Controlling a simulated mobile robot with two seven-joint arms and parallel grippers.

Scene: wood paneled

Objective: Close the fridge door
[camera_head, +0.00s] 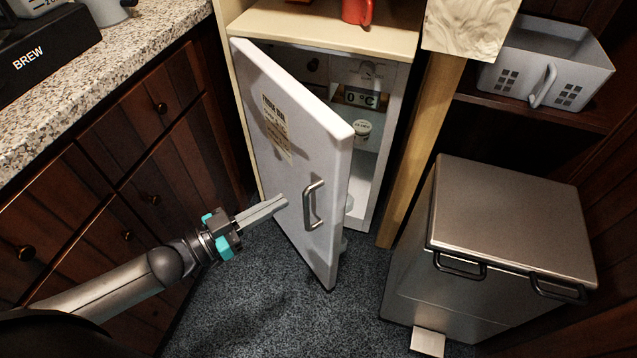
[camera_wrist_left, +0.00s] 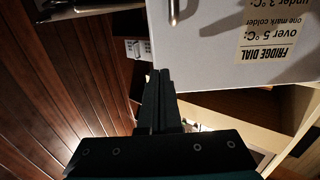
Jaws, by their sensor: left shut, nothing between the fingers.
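The white fridge door (camera_head: 295,130) stands part open, hinged on its left, with its free edge swung out toward me. It has a metal handle (camera_head: 314,204) low near the free edge and a printed label on its face. The lit fridge interior (camera_head: 372,140) shows through the gap at right. My left gripper (camera_head: 284,202) is shut and empty, its fingertips just left of the handle at the door's outer face; I cannot tell if they touch it. The left wrist view shows the shut fingers (camera_wrist_left: 158,80) by the door (camera_wrist_left: 215,50) and its handle (camera_wrist_left: 180,8). My right gripper is not visible.
A metal pedal bin (camera_head: 510,220) stands at right, beyond a wooden post (camera_head: 425,150). Wooden drawers (camera_head: 130,190) under a granite counter (camera_head: 110,75) line the left. A red mug (camera_head: 357,10) sits above the fridge. Carpet (camera_head: 270,300) before the door is clear.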

